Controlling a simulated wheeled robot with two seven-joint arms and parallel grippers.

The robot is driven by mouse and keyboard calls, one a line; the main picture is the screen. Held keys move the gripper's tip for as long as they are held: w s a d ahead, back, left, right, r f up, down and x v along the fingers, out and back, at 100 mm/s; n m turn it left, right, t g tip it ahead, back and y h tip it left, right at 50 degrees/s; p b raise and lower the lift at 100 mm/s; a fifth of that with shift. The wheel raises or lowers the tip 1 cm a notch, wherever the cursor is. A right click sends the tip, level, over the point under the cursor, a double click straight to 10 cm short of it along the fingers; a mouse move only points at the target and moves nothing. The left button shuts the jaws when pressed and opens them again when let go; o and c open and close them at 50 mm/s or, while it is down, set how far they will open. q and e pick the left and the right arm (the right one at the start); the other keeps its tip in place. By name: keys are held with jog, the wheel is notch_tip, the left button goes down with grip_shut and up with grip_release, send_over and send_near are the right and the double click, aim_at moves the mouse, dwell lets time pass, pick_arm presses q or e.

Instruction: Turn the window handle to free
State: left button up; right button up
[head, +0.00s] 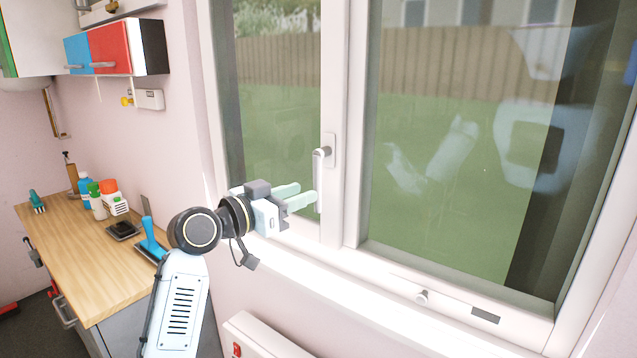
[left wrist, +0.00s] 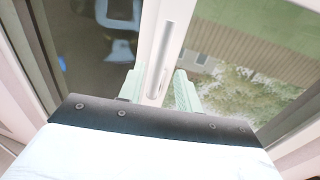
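The white window handle (head: 321,178) sits on the middle post of the window frame, its lever pointing straight down. My left gripper (head: 303,193) is open, with pale green fingers, just to the left of the lever's lower part. In the left wrist view the handle (left wrist: 166,50) lies ahead, in line with the gap between the two spread fingers (left wrist: 160,75). Whether a finger touches the lever I cannot tell. My right gripper is not in view.
The window frame (head: 347,130) holds two glass panes, with faint reflections of me in the right one. A wooden worktop (head: 75,250) with bottles and a blue-handled tool (head: 150,240) stands at the left. A white box (head: 262,335) is below the sill.

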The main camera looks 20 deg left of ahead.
aim_at(315, 188)
pick_arm(q)
jog(key=x, duration=0.4)
jog(key=shift+w+d+r, duration=0.1)
jog(key=shift+w, duration=0.1)
jog(key=shift+w+d+p, duration=0.3)
jog(key=shift+w, duration=0.3)
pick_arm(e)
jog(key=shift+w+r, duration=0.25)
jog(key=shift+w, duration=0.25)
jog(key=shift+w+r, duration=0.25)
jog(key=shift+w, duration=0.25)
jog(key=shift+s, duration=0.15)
pick_arm(q)
grip_shut()
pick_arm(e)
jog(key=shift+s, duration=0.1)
